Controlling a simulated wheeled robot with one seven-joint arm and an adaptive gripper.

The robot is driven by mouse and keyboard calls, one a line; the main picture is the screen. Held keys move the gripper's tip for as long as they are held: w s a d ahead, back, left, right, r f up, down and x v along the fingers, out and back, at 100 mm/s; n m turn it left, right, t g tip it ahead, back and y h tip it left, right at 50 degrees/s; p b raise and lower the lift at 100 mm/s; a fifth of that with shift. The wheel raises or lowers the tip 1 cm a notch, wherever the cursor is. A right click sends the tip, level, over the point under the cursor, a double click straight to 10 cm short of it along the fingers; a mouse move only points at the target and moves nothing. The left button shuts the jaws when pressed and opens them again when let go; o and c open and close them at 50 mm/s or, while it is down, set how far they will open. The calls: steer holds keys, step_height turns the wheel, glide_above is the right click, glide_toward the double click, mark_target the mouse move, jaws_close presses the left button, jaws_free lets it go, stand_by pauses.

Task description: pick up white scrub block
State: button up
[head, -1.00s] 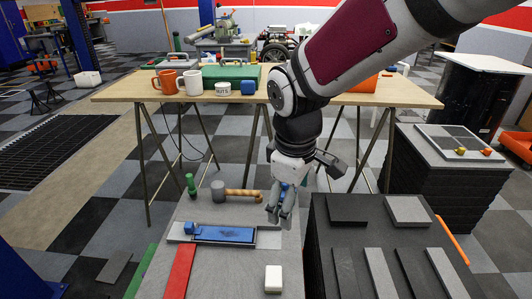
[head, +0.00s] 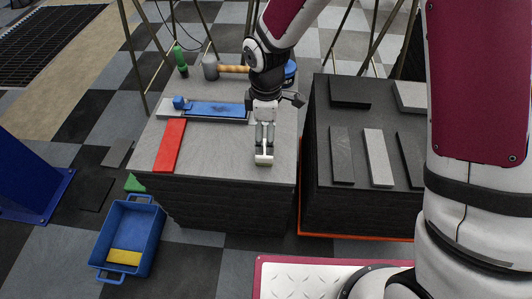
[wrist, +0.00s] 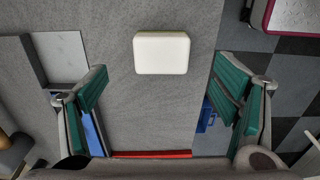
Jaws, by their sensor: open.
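The white scrub block (wrist: 161,53) lies on the grey top of a stack of slabs, between and ahead of my open fingers in the wrist view. In the head view, the white scrub block (head: 264,158) shows only in part below my fingertips, near the front edge of the stack. My gripper (head: 264,147) points down over it. In the wrist view, my gripper (wrist: 162,88) has its two green-padded fingers wide apart with nothing held. I cannot tell the exact height gap.
On the same stack are a red strip (head: 170,145), a blue bar on a plate (head: 217,109), a mallet (head: 211,68) and a green bottle (head: 180,60). A dark stack (head: 316,170) stands to the right. A blue crate (head: 151,229) is on the floor.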

mark_target(265, 148)
steer(key=f+b, duration=0.2)
steer(key=f, duration=0.5)
steer(key=shift+a+f+b, duration=0.15)
steer(key=shift+a+b, duration=0.05)
steer(key=shift+b, duration=0.15)
steer(key=shift+s, duration=0.1)
steer(key=c, duration=1.2)
